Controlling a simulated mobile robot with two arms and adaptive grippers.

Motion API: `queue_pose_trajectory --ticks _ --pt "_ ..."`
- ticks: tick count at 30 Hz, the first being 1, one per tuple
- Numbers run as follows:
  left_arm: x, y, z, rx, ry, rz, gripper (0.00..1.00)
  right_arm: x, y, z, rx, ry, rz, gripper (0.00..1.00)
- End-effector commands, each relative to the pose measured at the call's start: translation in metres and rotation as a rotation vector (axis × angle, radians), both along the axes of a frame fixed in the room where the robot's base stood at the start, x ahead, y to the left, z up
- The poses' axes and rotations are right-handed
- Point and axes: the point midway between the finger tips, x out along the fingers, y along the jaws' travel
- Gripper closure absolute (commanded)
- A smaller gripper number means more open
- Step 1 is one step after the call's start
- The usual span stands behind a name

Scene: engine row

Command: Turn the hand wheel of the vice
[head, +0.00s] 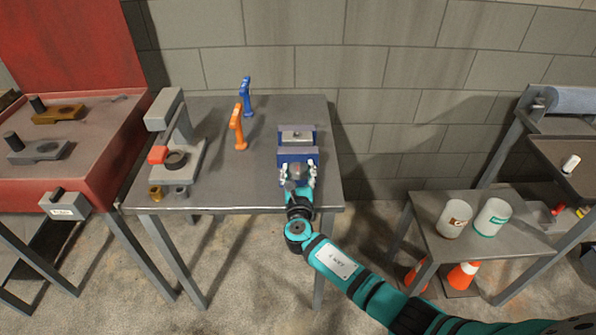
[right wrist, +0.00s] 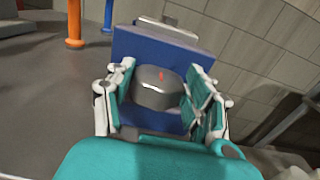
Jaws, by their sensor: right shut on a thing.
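The blue vice (head: 298,153) with grey jaws stands near the right end of the grey table, and its blue body (right wrist: 150,60) fills the middle of the right wrist view. Its hand wheel (right wrist: 158,88) is a round grey metal knob with a small red mark on the front, facing me. My right gripper (head: 300,176) is at the front of the vice. In the right wrist view its fingers (right wrist: 161,92) stand on both sides of the wheel, shut on it. In the head view the gripper partly hides the wheel (head: 298,171). My left gripper is not in view.
An orange handle (head: 237,127) and a blue handle (head: 246,97) stand upright on the table (head: 225,190) left of the vice. A grey press-like device (head: 178,145) is at the table's left. A side table at right holds two white canisters (head: 491,218).

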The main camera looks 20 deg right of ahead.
Motion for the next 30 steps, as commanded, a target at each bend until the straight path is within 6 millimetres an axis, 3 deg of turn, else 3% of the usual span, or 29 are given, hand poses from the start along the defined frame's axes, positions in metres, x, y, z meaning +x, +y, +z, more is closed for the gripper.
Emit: queue_pose_trajectory --ticks 9,17,18,23,30 --pt "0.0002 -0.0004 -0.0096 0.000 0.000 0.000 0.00 0.0011 0.0031 -0.0008 0.004 -0.001 -0.131 0.79" --pt "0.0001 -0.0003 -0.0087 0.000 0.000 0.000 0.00 0.0008 0.0028 0.0000 0.002 0.000 -0.133 0.79" --pt "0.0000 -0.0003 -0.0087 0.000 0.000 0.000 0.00 0.0008 0.0027 0.0000 0.002 0.000 -0.133 0.42" --pt "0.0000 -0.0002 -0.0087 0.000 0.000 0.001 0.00 0.0007 0.0025 0.0000 0.001 0.000 -0.133 0.22" --pt "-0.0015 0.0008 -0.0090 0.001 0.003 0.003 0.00 0.0005 0.0026 -0.0002 0.001 0.000 -0.133 0.22"
